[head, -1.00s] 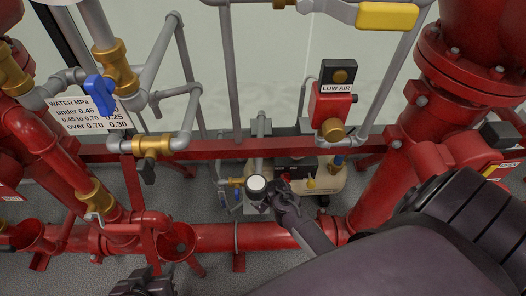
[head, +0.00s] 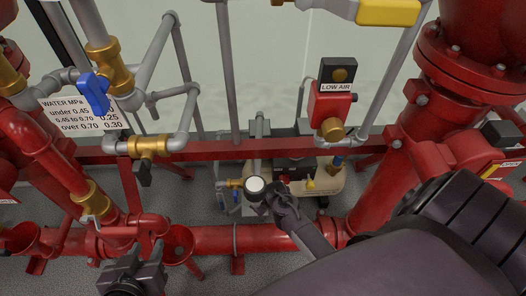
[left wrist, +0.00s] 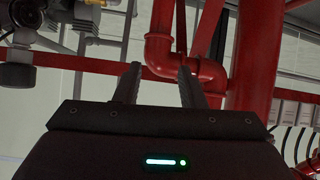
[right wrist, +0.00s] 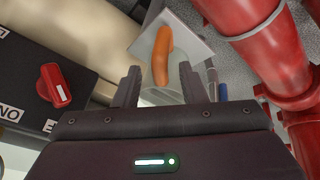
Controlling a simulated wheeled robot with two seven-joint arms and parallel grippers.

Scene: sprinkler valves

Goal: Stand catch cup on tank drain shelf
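The orange handle (right wrist: 162,55), which I take for the catch cup's, shows in the right wrist view. It lies between the fingertips of my right gripper (right wrist: 160,72), with gaps on both sides. A pale square plate (right wrist: 196,43), likely the shelf, shows behind it. In the head view, a round white-topped thing (head: 256,184) with a grey rim is beside my right gripper (head: 272,194); I cannot tell if it is the cup. My left gripper (head: 135,269) is low at the left, with its fingers apart and empty in the left wrist view (left wrist: 157,75).
A beige tank (head: 328,184) stands behind my right gripper. A red horizontal rail (head: 220,151) crosses above it and a red floor pipe (head: 220,238) runs below. A red funnel (head: 178,240) is near my left gripper. A red knob (right wrist: 54,85) sits left of my right gripper.

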